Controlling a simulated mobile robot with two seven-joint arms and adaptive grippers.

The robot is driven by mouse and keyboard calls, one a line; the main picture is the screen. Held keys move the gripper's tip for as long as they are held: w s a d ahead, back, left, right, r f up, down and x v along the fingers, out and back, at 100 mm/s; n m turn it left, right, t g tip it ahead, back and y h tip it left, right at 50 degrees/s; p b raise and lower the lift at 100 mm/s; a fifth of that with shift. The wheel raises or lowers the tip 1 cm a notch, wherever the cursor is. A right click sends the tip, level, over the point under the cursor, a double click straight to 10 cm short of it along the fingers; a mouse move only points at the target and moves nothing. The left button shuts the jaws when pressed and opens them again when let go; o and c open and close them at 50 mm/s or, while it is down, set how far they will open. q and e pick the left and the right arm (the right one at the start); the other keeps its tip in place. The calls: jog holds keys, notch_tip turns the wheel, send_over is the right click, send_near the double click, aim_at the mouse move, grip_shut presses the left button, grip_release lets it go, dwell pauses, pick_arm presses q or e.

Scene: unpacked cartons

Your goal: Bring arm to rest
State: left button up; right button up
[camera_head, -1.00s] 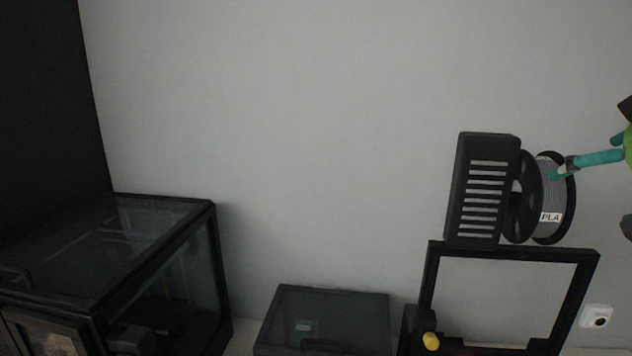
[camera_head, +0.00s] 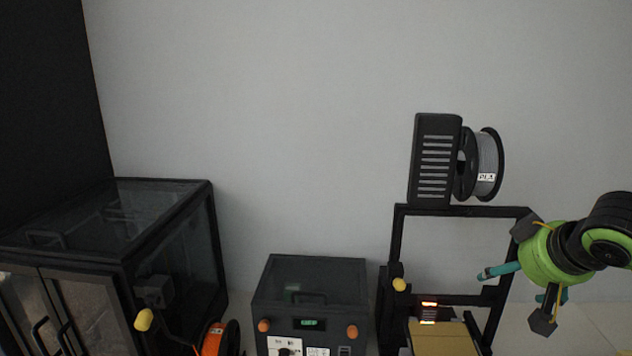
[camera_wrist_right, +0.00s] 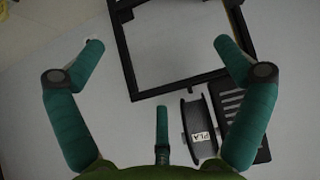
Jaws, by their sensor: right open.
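My right gripper (camera_head: 520,265) comes in from the right in the head view, in front of the right post of a black open-frame printer (camera_head: 398,235). It has a green hub and teal fingers, spread open with nothing between them. In the right wrist view its fingers (camera_wrist_right: 158,45) are wide apart, with a third finger below the middle. A grey filament spool (camera_head: 487,160) marked PLA sits on top of the printer frame beside a slotted black box (camera_head: 435,160). The spool is apart from the gripper in the head view. My left gripper is not in view.
A dark lidded box with a lit display (camera_head: 310,324) stands left of the printer. A large glass-sided black enclosure (camera_head: 105,235) stands farther left, with an orange spool (camera_head: 212,340) near its front. The grey wall (camera_head: 290,110) behind is bare.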

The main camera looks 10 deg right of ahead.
jog(key=s+a+f+n+g+y, duration=0.1)
jog(key=s+a+f, duration=0.25)
jog(key=f, duration=0.55)
jog(key=s+a+f+n+g, duration=0.15)
jog(key=a+f, duration=0.25)
jog(key=f, duration=0.5)
jog(key=s+a+f+n+y, duration=0.1)
jog(key=s+a+f, duration=0.2)
jog(key=f, duration=0.6)
jog(key=s+a+f+g, duration=0.2)
jog(key=s+a+f, duration=0.6)
jog(key=s+a, duration=0.5)
notch_tip(320, 180, down, 30)
jog(key=s+g+b, duration=0.2)
jog(key=b, duration=0.5)
pick_arm(q)
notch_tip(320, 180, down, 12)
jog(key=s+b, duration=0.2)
jog(key=b, duration=0.3)
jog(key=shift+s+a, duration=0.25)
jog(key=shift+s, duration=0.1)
pick_arm(e)
jog(key=s+d+f, duration=0.2)
jog(key=s+f, duration=1.3)
jog(key=f, duration=0.4)
jog(key=shift+s+d+f+g, duration=0.2)
jog(key=shift+s+d+g, duration=0.05)
jog(key=shift+d+g, duration=0.15)
